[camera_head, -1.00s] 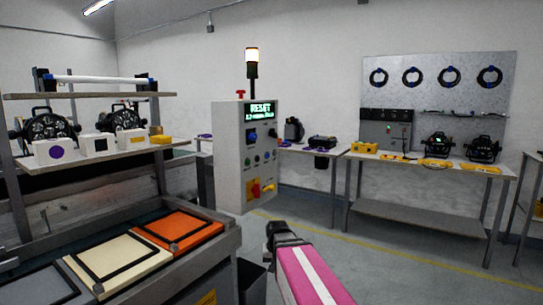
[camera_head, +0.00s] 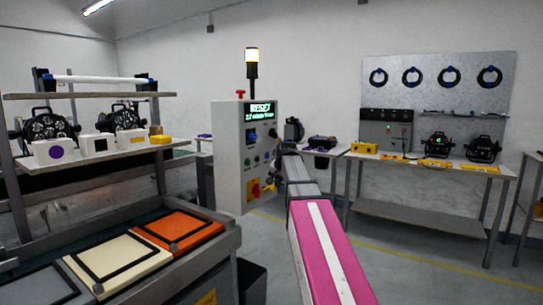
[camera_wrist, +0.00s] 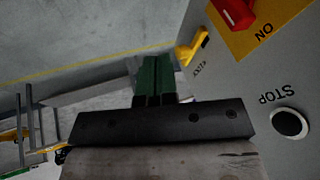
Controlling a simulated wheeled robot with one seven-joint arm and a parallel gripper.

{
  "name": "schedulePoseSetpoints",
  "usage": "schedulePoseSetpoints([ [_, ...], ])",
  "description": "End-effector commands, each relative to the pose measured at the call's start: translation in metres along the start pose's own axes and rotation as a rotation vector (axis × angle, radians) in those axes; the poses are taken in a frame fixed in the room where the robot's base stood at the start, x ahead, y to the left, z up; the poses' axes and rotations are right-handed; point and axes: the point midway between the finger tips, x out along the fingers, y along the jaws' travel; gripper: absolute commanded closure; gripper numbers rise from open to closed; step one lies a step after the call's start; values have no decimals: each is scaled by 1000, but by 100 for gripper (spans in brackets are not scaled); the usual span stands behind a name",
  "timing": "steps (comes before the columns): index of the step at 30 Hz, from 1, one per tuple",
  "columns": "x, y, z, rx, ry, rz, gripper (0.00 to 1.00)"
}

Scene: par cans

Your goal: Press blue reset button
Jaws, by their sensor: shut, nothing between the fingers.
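The grey control box (camera_head: 228,150) stands at the middle of the head view, its screen reading RESET. In the head view my arm reaches up to the right side of the box's face, and the fingertips are too small to make out. The wrist view shows the panel upside down at right, with a STOP button (camera_wrist: 289,123). The blue button is not visible there.
A red switch on a yellow plate (camera_wrist: 262,30) and a yellow lever (camera_wrist: 192,46) are near my gripper. A bench with orange and cream trays (camera_head: 180,228) stands at left. A table (camera_head: 425,165) with lamps stands at right. Floor between is clear.

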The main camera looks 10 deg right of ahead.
Motion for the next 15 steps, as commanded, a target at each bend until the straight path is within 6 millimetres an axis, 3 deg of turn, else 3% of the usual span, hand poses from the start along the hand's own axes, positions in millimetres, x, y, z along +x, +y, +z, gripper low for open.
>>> schedulePoseSetpoints([
  [1,-15,-6,-17,17,17,-10,100],
  [6,-63,-20,-55,69,62,-42,100],
  [15,-130,-36,-98,136,119,-84,100],
])
